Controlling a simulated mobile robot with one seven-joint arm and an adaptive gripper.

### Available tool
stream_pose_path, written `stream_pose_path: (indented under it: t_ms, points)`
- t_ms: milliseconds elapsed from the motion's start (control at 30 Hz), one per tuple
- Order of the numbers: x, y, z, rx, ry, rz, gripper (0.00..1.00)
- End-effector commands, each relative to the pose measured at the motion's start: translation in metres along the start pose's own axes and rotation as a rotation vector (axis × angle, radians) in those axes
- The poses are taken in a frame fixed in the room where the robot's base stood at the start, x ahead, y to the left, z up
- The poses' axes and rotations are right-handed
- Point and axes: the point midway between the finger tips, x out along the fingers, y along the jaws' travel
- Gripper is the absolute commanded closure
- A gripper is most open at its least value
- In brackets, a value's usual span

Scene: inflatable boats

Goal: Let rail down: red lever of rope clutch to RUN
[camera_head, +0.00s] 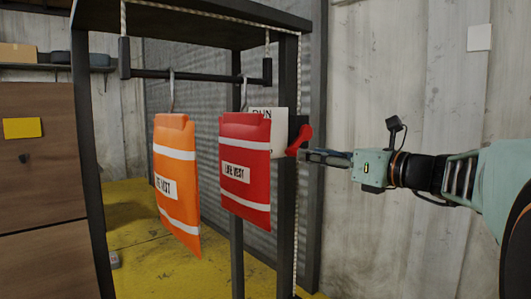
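The red lever (301,138) sits on the dark rope clutch (296,122) on the frame's right post. Its upper end leans right and its lower end points down-left. The dark rail (205,76) hangs level, high under the frame's top, on ropes at both ends. My gripper (304,156) comes from the right, its fingertips at or just beside the lever's lower part. I cannot tell whether they touch it or how far the fingers are apart.
An orange life vest (175,190) and a red life vest (246,180) hang from the rail on hooks. The black frame (88,160) stands around them. A rope (297,210) runs down the right post. A pale wall (385,240) stands behind my arm. Yellow floor shows below.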

Motion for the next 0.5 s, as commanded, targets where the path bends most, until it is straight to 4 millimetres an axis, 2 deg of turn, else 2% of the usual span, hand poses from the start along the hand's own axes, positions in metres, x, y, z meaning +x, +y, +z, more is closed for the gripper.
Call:
stream_pose_path:
  t_ms: [100, 200, 500]
  points:
    - [0.019, 0.000, 0.000, 0.000, 0.001, 0.002, 0.66]
    - [0.028, 0.000, 0.001, 0.000, 0.000, 0.000, 0.66]
    - [0.035, 0.000, 0.000, -0.001, 0.000, -0.001, 0.66]
